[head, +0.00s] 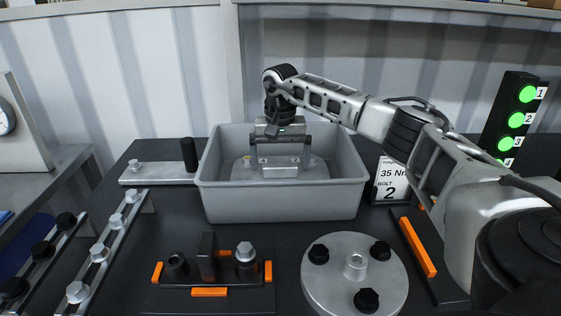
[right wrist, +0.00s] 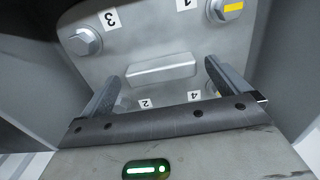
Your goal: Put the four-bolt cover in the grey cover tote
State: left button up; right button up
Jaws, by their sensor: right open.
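The grey cover tote (head: 281,203) stands at the back middle of the bench. The four-bolt cover (head: 240,172) lies inside it, mostly hidden by my gripper and the front wall. In the right wrist view the cover (right wrist: 150,30) shows number labels 1 to 4, bolt heads by 3 and 1, and a raised grip block (right wrist: 163,68) in the middle. My right gripper (head: 279,165) reaches down into the tote over the cover. Its fingers are open, one on each side of the block, with visible gaps. My left gripper is out of view.
A round plate (head: 325,285) with black bolts lies front right. A black fixture (head: 208,262) with orange blocks lies front middle. Bolt rails (head: 105,245) run along the left. A "35 Nm" sign (head: 391,180) and a green light stack (head: 512,118) stand right.

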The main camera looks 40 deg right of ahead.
aim_at(281, 166)
notch_tip(281, 166, up, 12)
jog(key=shift+f, duration=0.25)
dwell(0.6)
